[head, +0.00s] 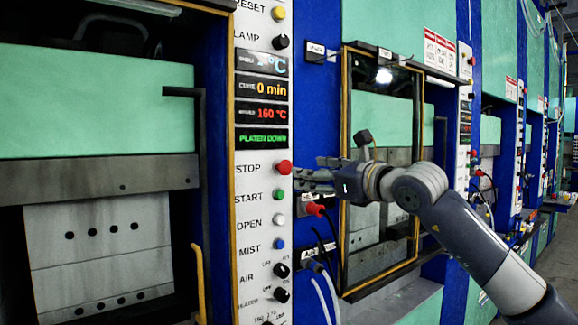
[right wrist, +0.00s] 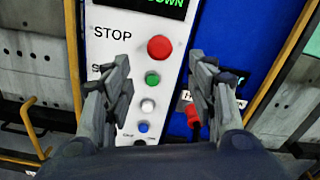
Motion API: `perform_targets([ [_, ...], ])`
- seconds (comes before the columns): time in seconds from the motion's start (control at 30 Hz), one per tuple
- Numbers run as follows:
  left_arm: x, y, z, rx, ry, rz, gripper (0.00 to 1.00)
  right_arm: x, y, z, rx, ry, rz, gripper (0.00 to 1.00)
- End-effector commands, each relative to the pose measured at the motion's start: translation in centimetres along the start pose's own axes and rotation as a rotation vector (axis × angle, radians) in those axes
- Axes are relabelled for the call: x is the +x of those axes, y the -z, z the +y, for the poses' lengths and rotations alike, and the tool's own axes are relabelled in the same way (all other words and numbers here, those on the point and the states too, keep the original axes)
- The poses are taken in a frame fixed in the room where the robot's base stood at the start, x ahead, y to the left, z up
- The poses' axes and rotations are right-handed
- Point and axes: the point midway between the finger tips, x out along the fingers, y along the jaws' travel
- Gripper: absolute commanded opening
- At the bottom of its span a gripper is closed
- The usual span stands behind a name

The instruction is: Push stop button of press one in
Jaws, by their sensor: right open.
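The red stop button (head: 284,167) sits beside the word STOP on the white control panel (head: 246,218) of the nearest press (head: 95,180). In the right wrist view the red button (right wrist: 160,48) stands proud of the panel, ahead of my fingertips and roughly between them. My right gripper (head: 300,180) reaches in from the right, just right of the button. In the right wrist view its two fingers (right wrist: 160,68) are apart with nothing between them. I cannot tell from these views whether it touches the panel. My left gripper is not in view.
Below are the green start button (head: 279,195), a white open button (head: 279,220) and a blue mist button (head: 279,244). A red connector (head: 315,209) with cables hangs under my right gripper. A yellow handle (head: 199,275) stands left of the panel. More presses line the right.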

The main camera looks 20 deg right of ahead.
Motion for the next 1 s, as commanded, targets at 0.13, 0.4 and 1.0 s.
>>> perform_targets([
  [0.13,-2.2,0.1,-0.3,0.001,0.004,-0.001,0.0,3.1,-0.6,0.0,0.004,-0.003,0.001,0.52],
  [0.4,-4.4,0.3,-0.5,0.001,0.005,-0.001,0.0,7.4,-0.4,0.0,0.005,-0.002,0.0,0.52],
  [1.0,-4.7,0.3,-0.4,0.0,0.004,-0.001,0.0,8.5,0.0,0.0,0.003,-0.001,-0.002,0.18],
])
